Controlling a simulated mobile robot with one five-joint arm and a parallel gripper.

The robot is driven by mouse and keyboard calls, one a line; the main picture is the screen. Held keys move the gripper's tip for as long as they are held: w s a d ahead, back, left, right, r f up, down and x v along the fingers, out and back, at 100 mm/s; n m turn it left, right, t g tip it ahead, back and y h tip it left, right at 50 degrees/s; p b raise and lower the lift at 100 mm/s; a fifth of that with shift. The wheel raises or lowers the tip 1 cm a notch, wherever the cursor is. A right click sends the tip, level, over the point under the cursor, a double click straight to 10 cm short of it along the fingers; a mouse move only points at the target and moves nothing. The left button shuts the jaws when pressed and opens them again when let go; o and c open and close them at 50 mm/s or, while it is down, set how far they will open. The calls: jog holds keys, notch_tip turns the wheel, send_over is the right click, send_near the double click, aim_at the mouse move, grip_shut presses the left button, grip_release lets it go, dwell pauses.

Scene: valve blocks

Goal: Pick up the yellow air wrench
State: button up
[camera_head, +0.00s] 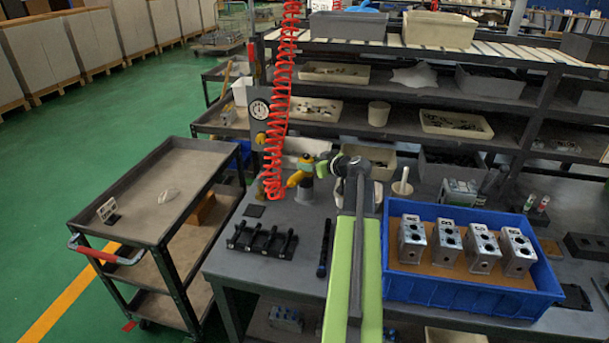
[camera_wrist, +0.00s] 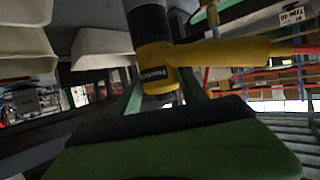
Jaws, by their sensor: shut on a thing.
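The yellow air wrench (camera_head: 299,178) is at the back of the workbench, beside the red coiled hose (camera_head: 280,95). My gripper (camera_head: 320,168) is at its right side, with green fingers shut on it. In the wrist view the wrench (camera_wrist: 225,52) is close up, with its dark cylindrical end and yellow collar between my green fingers (camera_wrist: 163,92). Its yellow handle extends to the right, where a red line joins it. I cannot tell whether the wrench touches the bench.
A blue crate (camera_head: 470,297) with several metal valve blocks stands right of my arm. A black rack (camera_head: 262,241) and a dark bar (camera_head: 325,247) lie on the left. Shelves (camera_head: 460,55) with bins rise behind. A grey cart (camera_head: 165,190) stands left.

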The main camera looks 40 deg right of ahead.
grip_shut()
jog(key=shift+r, duration=0.15)
